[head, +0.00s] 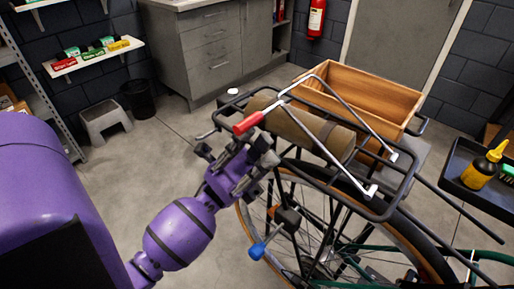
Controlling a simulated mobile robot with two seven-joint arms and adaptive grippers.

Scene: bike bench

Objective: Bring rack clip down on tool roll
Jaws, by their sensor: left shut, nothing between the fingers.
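The rack clip is a bent silver wire bail (337,93) with a red grip (249,123), hinged at pale pivots on the black rear rack (378,213). Its wire slants up and left from the pivots, passing across the view of the tool roll; I cannot tell if it touches the roll. The tool roll (311,128) is an olive-brown cylinder lying on the rack. My left gripper (262,160) is shut and empty, just below the red grip and at the near-left side of the rack. My right gripper is not in view.
A wooden crate (368,92) stands behind the roll. The bicycle's rear wheel (300,215) is below the rack. A dark tray (480,188) with a yellow bottle (482,168) is at the right. Open floor lies left of the rack, with a grey stool (104,117) farther back.

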